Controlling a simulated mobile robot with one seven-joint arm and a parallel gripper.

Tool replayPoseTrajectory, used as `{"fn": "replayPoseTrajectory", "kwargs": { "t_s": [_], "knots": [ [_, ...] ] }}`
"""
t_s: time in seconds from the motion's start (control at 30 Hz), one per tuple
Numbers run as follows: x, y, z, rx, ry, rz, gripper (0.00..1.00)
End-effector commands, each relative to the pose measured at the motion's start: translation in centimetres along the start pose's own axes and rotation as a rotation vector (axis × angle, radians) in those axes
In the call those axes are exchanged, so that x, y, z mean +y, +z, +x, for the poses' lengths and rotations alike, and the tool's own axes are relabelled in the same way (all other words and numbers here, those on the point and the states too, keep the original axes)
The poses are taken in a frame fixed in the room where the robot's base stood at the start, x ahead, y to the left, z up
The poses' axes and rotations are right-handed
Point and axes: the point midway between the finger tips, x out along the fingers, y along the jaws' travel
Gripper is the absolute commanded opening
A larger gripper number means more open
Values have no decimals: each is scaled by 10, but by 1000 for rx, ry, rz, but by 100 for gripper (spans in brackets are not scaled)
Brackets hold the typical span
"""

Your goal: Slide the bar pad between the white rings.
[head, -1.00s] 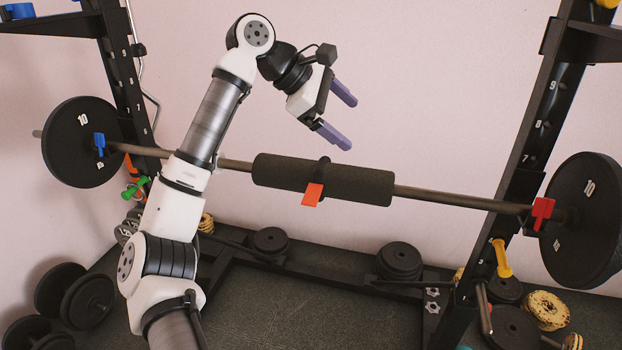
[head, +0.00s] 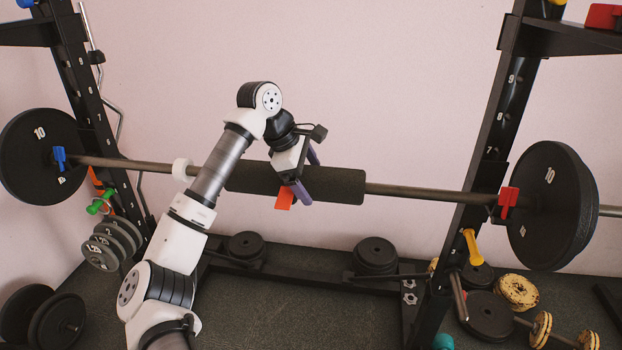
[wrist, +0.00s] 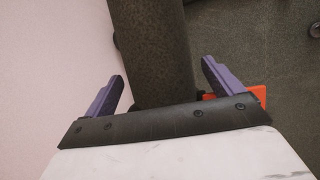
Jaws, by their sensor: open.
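The bar pad (head: 335,185) is a black foam cylinder around the barbell's shaft (head: 420,193). An orange tab (head: 284,199) hangs at its front. My gripper (head: 309,174) is open over the pad's middle, with one purple finger in front and one behind. The wrist view shows the pad (wrist: 158,50) between the spread fingers, with gaps beside it and the orange tab (wrist: 257,93) by the right finger. One white ring (head: 181,170) is on the shaft left of the pad, partly beside my arm. I see no second white ring; my arm hides some of the shaft.
Black plates load both bar ends, with a blue clip (head: 60,158) left and a red clip (head: 507,201) right. Rack uprights (head: 498,120) stand either side. Plates (head: 375,254) and dumbbells lie on the floor. The shaft right of the pad is bare up to the red clip.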

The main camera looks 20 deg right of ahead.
Motion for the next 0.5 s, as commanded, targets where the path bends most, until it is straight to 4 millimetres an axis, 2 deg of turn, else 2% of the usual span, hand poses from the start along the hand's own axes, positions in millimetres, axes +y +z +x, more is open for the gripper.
{"fn": "replayPoseTrajectory", "kwargs": {
  "t_s": [0.2,0.47,0.5],
  "knots": [
    [0,1,16,-1,0,1,92],
    [0,0,17,-1,1,1,92],
    [0,0,17,-1,1,1,89]
  ]
}}
